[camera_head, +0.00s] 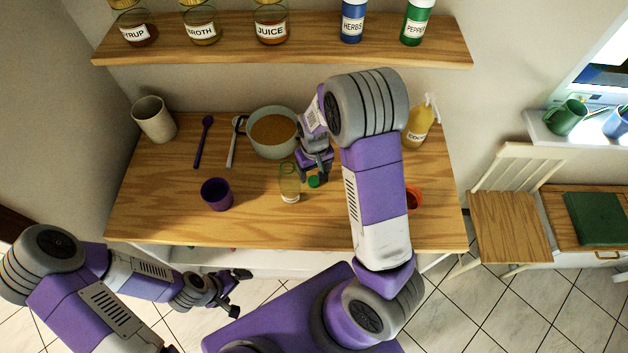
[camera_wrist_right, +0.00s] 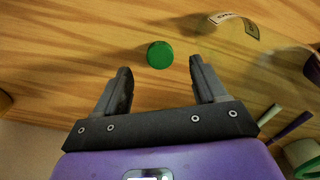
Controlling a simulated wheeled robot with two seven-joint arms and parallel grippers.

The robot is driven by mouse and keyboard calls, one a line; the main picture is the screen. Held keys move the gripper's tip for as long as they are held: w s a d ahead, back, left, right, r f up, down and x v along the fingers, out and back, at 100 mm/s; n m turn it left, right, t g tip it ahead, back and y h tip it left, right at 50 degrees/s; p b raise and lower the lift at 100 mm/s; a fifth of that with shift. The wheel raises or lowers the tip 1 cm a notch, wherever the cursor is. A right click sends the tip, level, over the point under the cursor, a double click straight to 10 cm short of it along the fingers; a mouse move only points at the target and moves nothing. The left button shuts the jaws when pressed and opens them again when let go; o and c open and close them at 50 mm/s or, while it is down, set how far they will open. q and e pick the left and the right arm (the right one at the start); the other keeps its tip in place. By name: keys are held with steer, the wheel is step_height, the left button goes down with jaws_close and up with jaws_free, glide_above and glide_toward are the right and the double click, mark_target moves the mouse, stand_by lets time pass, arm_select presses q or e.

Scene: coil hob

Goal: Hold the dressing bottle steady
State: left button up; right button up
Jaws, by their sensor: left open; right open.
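A small clear bottle (camera_head: 289,187) with a yellowish tint and a pale label stands on the wooden counter; its label is too small to read in the head view. It also shows as a see-through shape (camera_wrist_right: 248,52) at the right of the right wrist view. A green cap (camera_head: 314,181) lies on the counter just right of the bottle, and it shows in the wrist view (camera_wrist_right: 160,54). My right gripper (camera_head: 315,168) is open above the cap, its fingers (camera_wrist_right: 160,70) empty and apart from the bottle. My left gripper (camera_head: 239,292) is open and empty before the counter's front edge.
A purple cup (camera_head: 217,194) stands left of the bottle. A bowl (camera_head: 273,146) of brown contents is behind it. The front left counter is clear.

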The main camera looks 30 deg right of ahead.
mark_target(314, 182)
step_height(314, 182, down, 5)
steer(key=shift+w+f, duration=0.1)
stand_by(0.4)
steer(key=c, duration=1.1)
